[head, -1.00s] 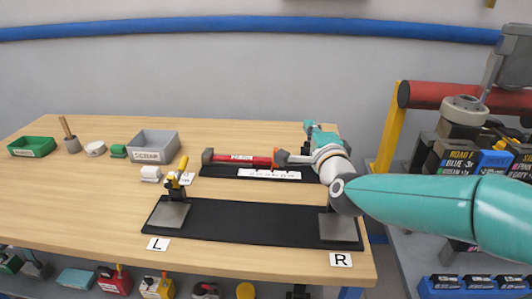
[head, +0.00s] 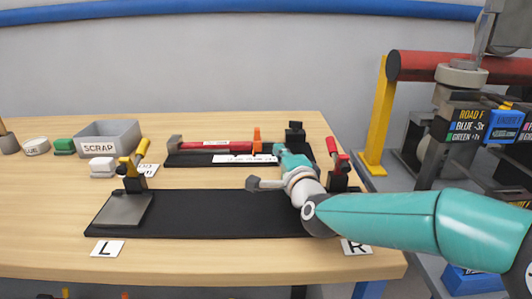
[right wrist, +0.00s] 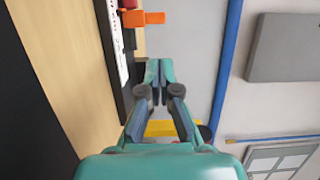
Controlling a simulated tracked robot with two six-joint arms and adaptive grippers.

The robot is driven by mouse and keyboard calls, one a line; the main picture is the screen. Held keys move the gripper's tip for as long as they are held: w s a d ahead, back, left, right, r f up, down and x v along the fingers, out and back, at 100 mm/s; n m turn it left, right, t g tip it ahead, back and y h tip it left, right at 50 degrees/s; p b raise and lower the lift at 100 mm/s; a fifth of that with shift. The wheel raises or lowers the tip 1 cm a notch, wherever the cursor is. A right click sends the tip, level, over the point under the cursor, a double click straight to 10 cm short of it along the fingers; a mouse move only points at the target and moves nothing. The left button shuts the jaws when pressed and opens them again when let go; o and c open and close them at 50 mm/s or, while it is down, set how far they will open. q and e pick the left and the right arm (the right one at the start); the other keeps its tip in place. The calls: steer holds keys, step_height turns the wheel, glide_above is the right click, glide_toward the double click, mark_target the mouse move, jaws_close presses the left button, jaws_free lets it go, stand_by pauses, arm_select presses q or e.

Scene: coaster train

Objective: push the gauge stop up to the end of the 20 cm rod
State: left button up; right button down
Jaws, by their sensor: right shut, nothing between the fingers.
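The red rod (head: 215,147) lies along the black gauge (head: 185,161), behind a white scale strip (head: 245,158). The orange gauge stop (head: 257,138) stands upright at the rod's right end; I cannot tell whether they touch. In the right wrist view the stop (right wrist: 143,18) is at the top left, beside a bit of red rod (right wrist: 128,4). My right gripper (head: 277,148) is just right of the stop, shut and empty. Its fingertips (right wrist: 159,68) show apart from the stop in the wrist view. My left gripper is out of view.
A black mat (head: 215,214) lies in front, with a yellow-handled clamp (head: 131,170) at its left and a red-handled clamp (head: 341,165) at its right. A grey SCRAP bin (head: 108,137) stands left of the gauge. A black block (head: 295,132) stands at the gauge's right.

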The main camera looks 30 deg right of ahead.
mark_target(257, 139)
steer(key=x, duration=0.5)
steer(key=p+x, duration=0.1)
steer(key=x, duration=0.4)
steer(key=shift+a+f, duration=0.1)
steer(key=shift+f, duration=0.15)
steer(key=shift+w+a+f+b, duration=0.1)
steer(key=shift+w+a+b, duration=0.2)
steer(key=shift+a+b, duration=0.2)
steer(key=shift+a, duration=0.15)
